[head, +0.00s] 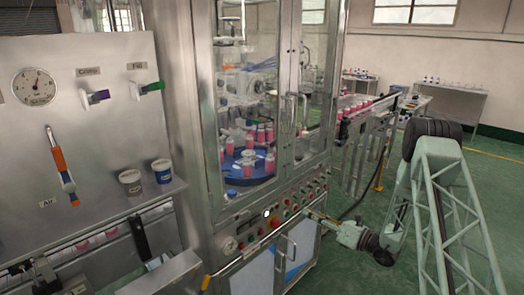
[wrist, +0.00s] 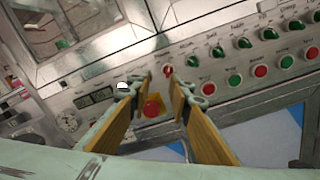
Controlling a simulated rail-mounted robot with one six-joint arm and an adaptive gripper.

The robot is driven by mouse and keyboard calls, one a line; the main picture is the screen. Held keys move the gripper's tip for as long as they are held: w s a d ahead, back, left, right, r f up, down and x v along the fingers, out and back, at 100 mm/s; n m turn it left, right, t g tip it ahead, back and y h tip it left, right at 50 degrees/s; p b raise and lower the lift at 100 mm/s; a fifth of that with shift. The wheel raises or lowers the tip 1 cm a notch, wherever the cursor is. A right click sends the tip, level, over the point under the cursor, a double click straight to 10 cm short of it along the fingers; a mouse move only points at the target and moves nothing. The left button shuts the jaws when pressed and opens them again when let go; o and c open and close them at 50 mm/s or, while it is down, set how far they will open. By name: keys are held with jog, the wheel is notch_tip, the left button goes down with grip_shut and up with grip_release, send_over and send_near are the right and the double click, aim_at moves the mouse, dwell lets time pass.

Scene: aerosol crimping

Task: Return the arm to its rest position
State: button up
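My pale green arm (head: 440,170) stands at the right in the head view, reaching left and low toward the machine's front. My gripper (head: 312,213) is in front of the control panel (head: 258,241) there, small in this view. In the wrist view my gripper (wrist: 154,82) has its two wood-coloured fingers apart with nothing held. A red button on a yellow plate (wrist: 153,107) shows between the fingers, on the panel behind. I cannot tell whether the fingertips touch the panel.
The glass-doored machine holds a blue turntable (head: 238,178) with pink cans. A conveyor (head: 370,110) runs out behind, right of it. Green floor is open at right.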

jog(key=s+a+r+n+g+y, duration=0.1)
jog(key=s+a+r+n+g, duration=0.25)
jog(key=s+a+r, duration=0.35)
jog(key=s+a+r+n+g, duration=0.3)
jog(key=s+a+r+n, duration=0.2)
jog(key=r, duration=0.5)
jog(key=s+a+r+n+g+y, duration=0.1)
jog(key=s+a+r+n+g, duration=0.4)
jog(key=r, duration=0.3)
jog(key=s+a+r+n+g+h, duration=0.1)
jog(key=s+r+n+h, duration=0.4)
jog(key=s, duration=1)
jog(key=s+a+r+n+g+h, duration=0.15)
jog(key=s+r+n, duration=0.45)
jog(key=s, duration=1)
jog(key=s+d+r+n+t+h, duration=0.2)
jog(key=s+d+n+h, duration=0.2)
jog(key=s+d, duration=0.2)
jog(key=s+d+r+n+t+h, duration=0.2)
jog(key=s+d, duration=0.4)
jog(key=s, duration=0.4)
jog(key=shift+d+n+t+h, duration=0.35)
jog(key=shift+n+h, duration=0.5)
jog(key=shift+n, duration=0.5)
jog(key=shift+s+a+r, duration=0.1)
